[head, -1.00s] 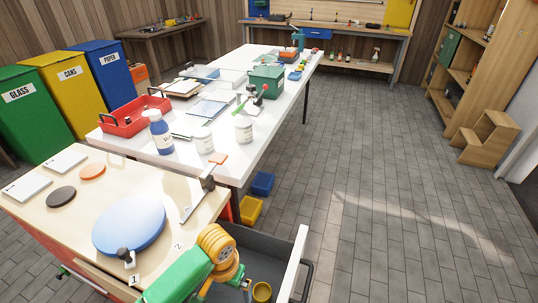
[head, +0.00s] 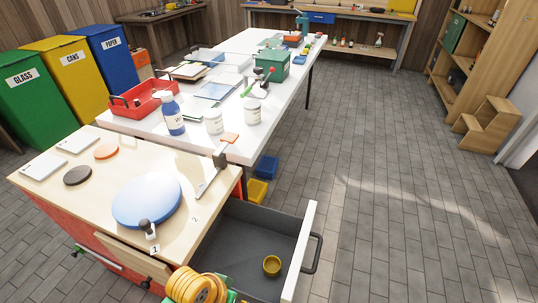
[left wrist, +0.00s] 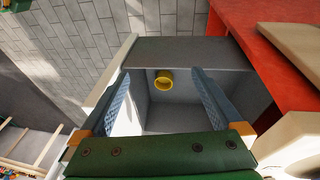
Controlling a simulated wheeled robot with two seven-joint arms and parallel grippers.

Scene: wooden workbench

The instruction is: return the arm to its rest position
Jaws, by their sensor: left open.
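My left gripper (left wrist: 160,74) is open in the left wrist view, its two blue fingers apart with nothing between them. It points toward the open grey drawer (left wrist: 185,50), where a small yellow cup (left wrist: 164,80) stands, apart from the fingers. In the head view only part of my green arm with its orange-yellow rings shows at the bottom edge; the fingers are out of that frame. The drawer (head: 240,240) and the yellow cup (head: 272,266) also show there, the cup on the drawer floor. My right gripper is in no view.
The wooden cabinet top (head: 100,200) holds a blue disc (head: 147,201), smaller discs, white plates and a hammer-like tool (head: 213,172). The white table (head: 185,150) behind holds a red tray (head: 142,98), bottle and jars. Open floor (head: 400,200) lies to the right.

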